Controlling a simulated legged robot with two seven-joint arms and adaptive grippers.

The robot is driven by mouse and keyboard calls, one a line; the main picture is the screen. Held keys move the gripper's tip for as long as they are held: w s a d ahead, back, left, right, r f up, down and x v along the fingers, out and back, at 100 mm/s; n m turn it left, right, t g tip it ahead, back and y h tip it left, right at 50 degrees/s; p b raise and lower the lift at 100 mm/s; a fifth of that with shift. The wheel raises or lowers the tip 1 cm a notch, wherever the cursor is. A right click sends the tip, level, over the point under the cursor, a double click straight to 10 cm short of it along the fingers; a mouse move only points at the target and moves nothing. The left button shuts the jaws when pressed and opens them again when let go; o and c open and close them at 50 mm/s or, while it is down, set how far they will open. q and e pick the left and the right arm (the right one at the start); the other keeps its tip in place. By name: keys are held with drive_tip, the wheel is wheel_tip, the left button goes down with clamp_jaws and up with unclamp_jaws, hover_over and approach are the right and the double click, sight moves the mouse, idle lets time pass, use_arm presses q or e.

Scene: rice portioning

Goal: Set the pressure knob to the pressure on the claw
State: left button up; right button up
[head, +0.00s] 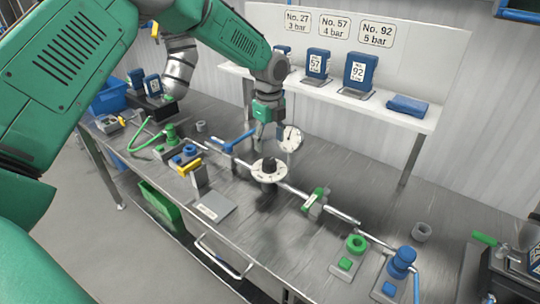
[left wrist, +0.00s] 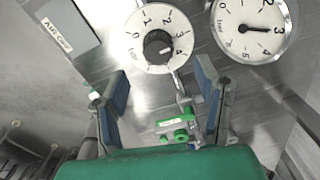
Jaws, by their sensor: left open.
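The pressure knob is a black knob (left wrist: 158,47) on a round white dial (left wrist: 132,48); its pale mark points near 4. In the head view the dial (head: 257,171) sits on a pipe above the table. The white pressure gauge (left wrist: 236,14) has its needle at 3; it also shows in the head view (head: 290,138). My left gripper (left wrist: 162,78) is open and empty, its fingers pointing towards the dial, apart from the knob. In the head view the gripper (head: 267,112) is above and behind the dial. My right gripper is not in view.
A white shelf (head: 440,128) holds blue blocks labelled 57 (head: 318,63) and 92 (head: 361,70), under signs reading 3, 4 and 5 bar. A green valve (head: 316,200) sits on the pipe right of the dial. A grey labelled stand (head: 207,208) is front left of it.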

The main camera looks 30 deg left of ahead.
sight(269, 159)
use_arm(q)
drive_tip(key=shift+a+r, duration=0.1)
drive_tip(key=shift+r, duration=1.9)
